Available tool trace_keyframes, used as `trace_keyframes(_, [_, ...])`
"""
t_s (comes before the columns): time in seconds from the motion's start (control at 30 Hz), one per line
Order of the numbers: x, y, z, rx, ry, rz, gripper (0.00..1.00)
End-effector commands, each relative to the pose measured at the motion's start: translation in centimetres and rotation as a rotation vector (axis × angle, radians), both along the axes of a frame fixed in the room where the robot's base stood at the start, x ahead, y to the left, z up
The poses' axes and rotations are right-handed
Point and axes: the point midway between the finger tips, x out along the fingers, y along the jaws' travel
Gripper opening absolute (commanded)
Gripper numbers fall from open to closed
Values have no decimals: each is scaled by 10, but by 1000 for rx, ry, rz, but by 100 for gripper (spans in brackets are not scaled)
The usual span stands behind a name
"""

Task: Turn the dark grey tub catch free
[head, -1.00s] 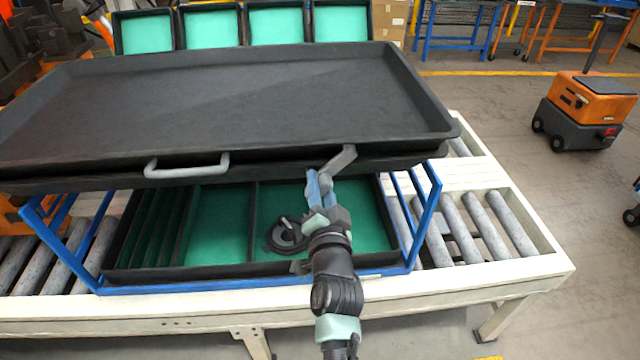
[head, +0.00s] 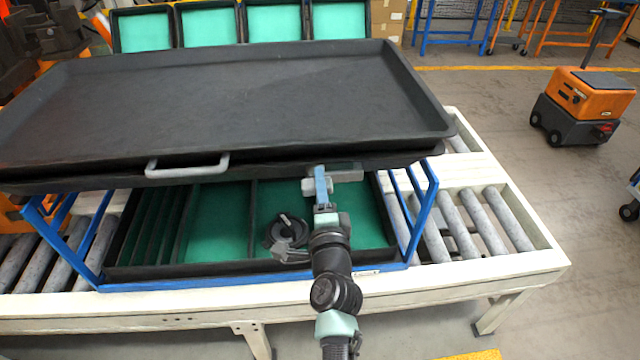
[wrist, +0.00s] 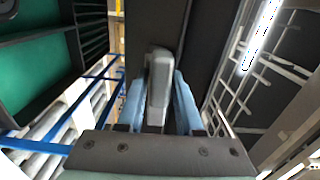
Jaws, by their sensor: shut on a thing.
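The dark grey tub (head: 230,100) lies as a wide shallow tray on top of the blue frame. Its catch (head: 347,176), a light grey lever, is on the tub's front side, right of the handle (head: 187,166), and lies roughly level along the edge. My gripper (head: 320,180) reaches up from below with its blue fingers closed on the catch. In the wrist view the catch (wrist: 158,85) stands between the two fingers (wrist: 157,100). The fingers hide part of the lever and its pivot in the head view.
Under the tub, the blue frame (head: 428,215) holds a green-lined tray (head: 215,225) with a black round part (head: 287,230) in it. The frame stands on a roller conveyor (head: 490,225). An orange cart (head: 583,100) stands on the floor at the right.

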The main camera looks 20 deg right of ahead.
Motion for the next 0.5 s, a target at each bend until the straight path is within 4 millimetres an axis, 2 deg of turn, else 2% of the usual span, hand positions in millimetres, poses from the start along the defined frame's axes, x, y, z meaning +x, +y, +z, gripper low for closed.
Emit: trace_keyframes(0.5, [0,0,-1,49,-13,-1,0])
